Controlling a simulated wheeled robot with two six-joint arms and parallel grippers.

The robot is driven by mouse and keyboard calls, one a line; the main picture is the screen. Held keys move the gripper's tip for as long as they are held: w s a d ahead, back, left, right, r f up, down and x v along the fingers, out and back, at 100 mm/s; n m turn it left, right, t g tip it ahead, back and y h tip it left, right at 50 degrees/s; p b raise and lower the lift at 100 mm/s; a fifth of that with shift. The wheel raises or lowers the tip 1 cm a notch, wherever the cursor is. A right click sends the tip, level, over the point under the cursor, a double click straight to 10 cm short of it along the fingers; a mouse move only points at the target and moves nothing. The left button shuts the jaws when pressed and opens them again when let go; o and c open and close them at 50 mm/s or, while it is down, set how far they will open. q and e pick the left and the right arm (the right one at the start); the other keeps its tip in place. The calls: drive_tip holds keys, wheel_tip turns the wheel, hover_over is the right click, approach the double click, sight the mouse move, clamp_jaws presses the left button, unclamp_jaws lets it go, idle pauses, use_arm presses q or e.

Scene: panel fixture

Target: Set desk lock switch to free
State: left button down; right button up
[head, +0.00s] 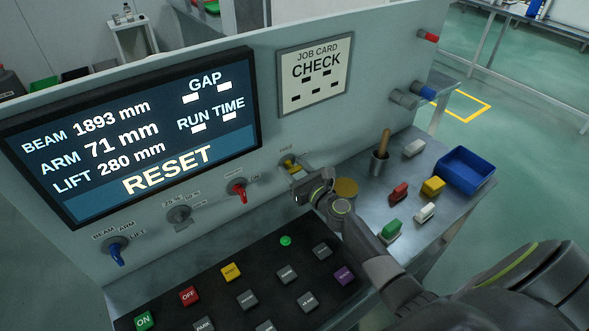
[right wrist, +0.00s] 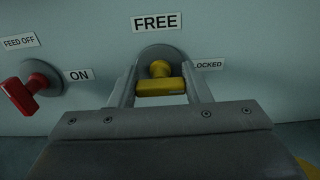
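The desk lock switch is a yellow handle (right wrist: 162,87) on a round grey plate on the panel. In the right wrist view the FREE label (right wrist: 157,22) is above it and the LOCKED label (right wrist: 208,64) to its right. My right gripper (right wrist: 161,80) has one finger on each side of the handle, which spans nearly the whole gap. I cannot tell whether the fingers press on it. In the head view the right gripper (head: 292,172) is at the panel and partly hides the yellow switch (head: 287,161). The left gripper is not in view.
The red feed switch (right wrist: 33,88) is just left. The panel also has a grey knob (head: 180,215) and a blue switch (head: 117,254). A button board (head: 270,270) lies below. Several small blocks and a blue bin (head: 465,170) stand on the right of the desk.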

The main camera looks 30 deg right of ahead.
drive_tip(key=shift+c, duration=0.9)
drive_tip(key=shift+n, duration=0.3)
drive_tip(key=n+b, duration=0.1)
drive_tip(key=n, duration=0.2)
drive_tip(key=shift+a+n, duration=0.1)
drive_tip(key=shift+n, duration=0.2)
drive_tip(key=n+b, duration=0.1)
drive_tip(key=n, duration=0.3)
drive_tip(key=shift+f+n, duration=0.15)
drive_tip(key=shift+n, duration=0.15)
drive_tip(key=n+b, duration=0.1)
drive_tip(key=n, duration=0.3)
drive_tip(key=shift+a+f+n, duration=0.1)
drive_tip(key=shift+n, duration=0.2)
drive_tip(key=shift+s+n+b, duration=0.1)
drive_tip(key=shift+n+b, duration=0.45)
drive_tip(key=shift+n, duration=1.65)
drive_tip(key=o, duration=1)
